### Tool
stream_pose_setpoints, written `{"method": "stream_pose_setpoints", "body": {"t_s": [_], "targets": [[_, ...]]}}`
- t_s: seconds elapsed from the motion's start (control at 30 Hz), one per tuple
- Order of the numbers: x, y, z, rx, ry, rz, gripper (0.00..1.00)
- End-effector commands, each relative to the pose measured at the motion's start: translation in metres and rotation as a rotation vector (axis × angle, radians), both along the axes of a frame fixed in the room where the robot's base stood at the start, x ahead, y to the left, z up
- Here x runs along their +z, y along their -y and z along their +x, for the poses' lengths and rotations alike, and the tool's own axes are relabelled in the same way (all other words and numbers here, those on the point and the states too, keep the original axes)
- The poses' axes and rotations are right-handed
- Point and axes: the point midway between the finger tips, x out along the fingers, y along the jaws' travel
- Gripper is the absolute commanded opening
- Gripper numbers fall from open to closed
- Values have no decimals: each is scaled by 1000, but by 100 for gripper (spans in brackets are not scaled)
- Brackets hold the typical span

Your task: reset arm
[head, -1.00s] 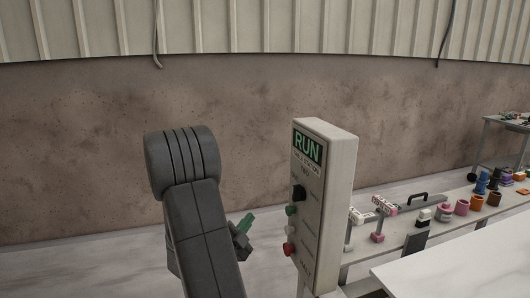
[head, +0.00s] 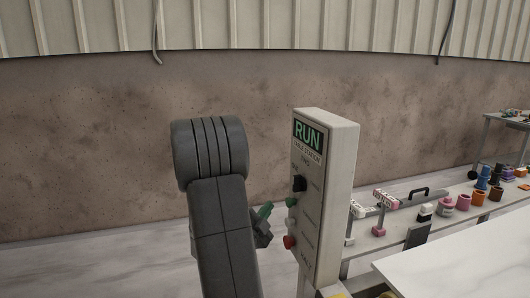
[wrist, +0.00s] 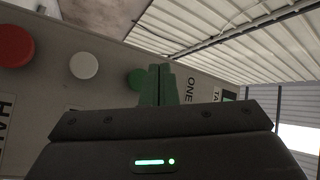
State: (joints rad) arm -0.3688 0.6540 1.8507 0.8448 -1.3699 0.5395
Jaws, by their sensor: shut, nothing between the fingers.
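An upright control box (head: 335,195) with a green RUN display (head: 307,136) stands right of my arm. Its face carries a black knob (head: 299,183), a green button (head: 291,202) and a red button (head: 289,241). My gripper (head: 265,210) is partly hidden behind my arm link, left of the box face. In the wrist view its green fingers (wrist: 159,84) are shut together with nothing between them. They overlap the green button (wrist: 135,79); contact cannot be told. The white button (wrist: 84,65) and red button (wrist: 14,46) lie to the left.
A low bench (head: 385,236) with signs, a black-handled tool and several coloured cups runs behind the box to the right. A pale tabletop (head: 465,265) fills the lower right. The floor left of my arm is clear up to the brown wall (head: 80,150).

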Motion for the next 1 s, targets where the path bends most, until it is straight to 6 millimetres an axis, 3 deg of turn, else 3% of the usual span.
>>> {"method": "stream_pose_setpoints", "body": {"t_s": [0.07, 0.2, 0.37, 0.9, 1.0], "targets": [[-3, -1, -1, 1, 4, 0, 0], [-1, -24, -8, 5, 2, 1, 0], [3, 4, 0, -5, -2, -2, 0], [5, 2, 0, 0, -3, -2, 0], [-2, -18, -5, 5, 2, 1, 0]]}}
